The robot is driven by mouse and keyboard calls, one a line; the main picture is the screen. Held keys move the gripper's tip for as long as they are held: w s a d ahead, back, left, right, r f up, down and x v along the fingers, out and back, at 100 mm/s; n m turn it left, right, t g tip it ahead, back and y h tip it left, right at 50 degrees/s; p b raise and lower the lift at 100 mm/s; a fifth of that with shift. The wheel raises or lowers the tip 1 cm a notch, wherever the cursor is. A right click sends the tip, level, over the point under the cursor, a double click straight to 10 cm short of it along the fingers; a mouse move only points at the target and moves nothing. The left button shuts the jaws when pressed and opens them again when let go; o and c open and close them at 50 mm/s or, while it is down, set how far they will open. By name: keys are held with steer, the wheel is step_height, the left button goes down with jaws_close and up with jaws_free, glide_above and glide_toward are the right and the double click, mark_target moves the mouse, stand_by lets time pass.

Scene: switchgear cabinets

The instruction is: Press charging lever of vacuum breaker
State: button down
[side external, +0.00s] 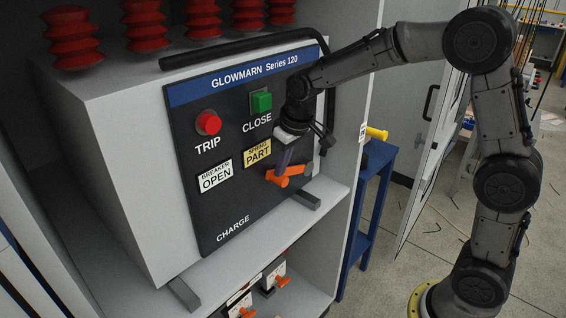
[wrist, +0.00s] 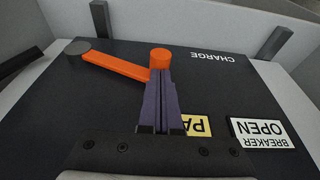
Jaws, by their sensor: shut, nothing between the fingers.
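The orange charging lever (side external: 288,177) is on the lower right of the breaker's dark front panel (side external: 225,215), near the white word CHARGE. In the wrist view the lever (wrist: 113,67) runs from a grey round pivot (wrist: 77,47) to an orange knob (wrist: 160,57) at its free end. My gripper (side external: 283,166) is shut and empty, pointing down at the lever from above. Its purple fingers (wrist: 162,80) end right at the knob and cover part of its near side. I cannot tell whether they touch it.
A black bar (side external: 240,48) runs along the top edge. A blue stand (side external: 372,190) is right of the cabinet.

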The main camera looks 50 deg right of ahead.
steer(key=shift+a+f+h, duration=0.3)
steer(key=shift+f, duration=0.1)
steer(key=shift+s+a+f+n+h, duration=0.1)
steer(key=shift+a+f+n+h, duration=0.2)
steer(key=shift+f+h, duration=1.4)
steer(key=shift+w+a+f+n+h, duration=0.1)
steer(key=shift+a+f+h, duration=0.55)
steer(key=shift+f, duration=1.85)
steer(key=shift+s+a+f+n+h, duration=0.1)
steer(key=shift+f+n+h, duration=0.1)
steer(key=shift+f+h, duration=1.65)
steer(key=shift+f, duration=0.35)
steer(key=shift+d+f, duration=0.15)
steer(key=w+r+v, duration=0.1)
steer(key=v, duration=1.3)
steer(key=shift+d+r, duration=0.15)
steer(key=shift+r, duration=0.25)
